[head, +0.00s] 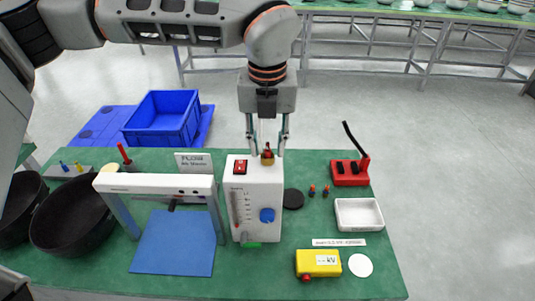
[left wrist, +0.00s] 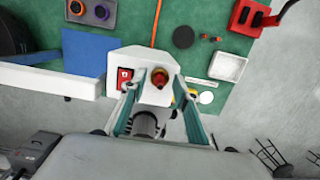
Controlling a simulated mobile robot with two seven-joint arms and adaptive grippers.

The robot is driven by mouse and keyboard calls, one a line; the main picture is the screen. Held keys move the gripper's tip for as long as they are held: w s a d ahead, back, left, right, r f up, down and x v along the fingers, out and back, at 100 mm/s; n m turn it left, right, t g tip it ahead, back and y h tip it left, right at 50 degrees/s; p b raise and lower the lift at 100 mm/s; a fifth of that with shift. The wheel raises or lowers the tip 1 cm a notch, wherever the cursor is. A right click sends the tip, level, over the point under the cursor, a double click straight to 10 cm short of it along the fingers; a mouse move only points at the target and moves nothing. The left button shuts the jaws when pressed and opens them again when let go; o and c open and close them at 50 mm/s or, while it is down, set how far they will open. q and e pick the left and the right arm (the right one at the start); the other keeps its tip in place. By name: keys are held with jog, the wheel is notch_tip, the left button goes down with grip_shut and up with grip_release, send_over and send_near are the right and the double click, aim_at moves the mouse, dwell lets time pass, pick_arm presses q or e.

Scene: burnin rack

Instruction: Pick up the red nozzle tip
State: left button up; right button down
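A small red-topped tip on a brass-coloured base (head: 267,154) stands on top of the white flow box (head: 262,205), at its back right. It also shows in the left wrist view (left wrist: 159,77). I take it for the red nozzle tip. My left gripper (head: 267,148) points down over it, open, with one finger on each side. In the left wrist view the fingers also stand apart beside the tip; I cannot tell whether they touch it. Two small reddish-orange pieces (head: 312,190) stand on the green mat to the right. My right gripper is not in view.
A white frame (head: 155,183) over a blue mat (head: 175,245) stands left of the box. A black disc (head: 293,199), red holder (head: 349,173), white tray (head: 358,214) and yellow meter (head: 318,263) are to the right. Black bowls (head: 72,215) are far left.

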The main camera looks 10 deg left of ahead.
pick_arm(q)
grip_shut()
jog(key=shift+r, duration=0.1)
